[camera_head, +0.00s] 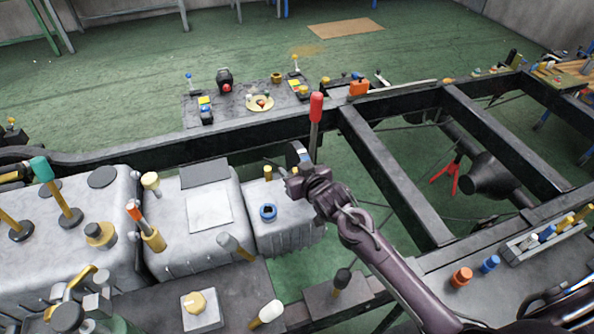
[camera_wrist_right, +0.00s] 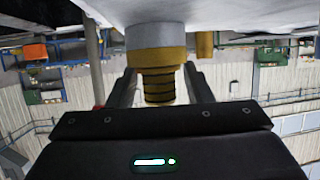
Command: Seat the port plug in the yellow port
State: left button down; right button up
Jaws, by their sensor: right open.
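In the right wrist view, a yellow ribbed piece with dark bands and a grey collar (camera_wrist_right: 158,62), apparently the port plug, sits between the two fingers. My right gripper (camera_wrist_right: 160,88) is open, with a gap on each side of it. A pale surface covers the top of that view by the collar; contact is unclear. In the head view my right gripper (camera_head: 292,182) is over the right end of the small grey tank, and the piece between its fingers is hidden. A small yellow cylinder (camera_head: 268,173) stands left of it; whether this is the yellow port is unclear. My left gripper is not in view.
A blue ring (camera_head: 268,212) sits on the small tank (camera_head: 285,238). A red-handled tool (camera_head: 316,108) rises beside my gripper. Other tanks with yellow fittings (camera_head: 100,236) stand to the left. Dark frame rails (camera_head: 395,175) and open floor lie to the right.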

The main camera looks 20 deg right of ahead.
jog(key=v, duration=1.2)
jog(key=shift+r+b, duration=0.25)
jog(key=shift+b, duration=0.1)
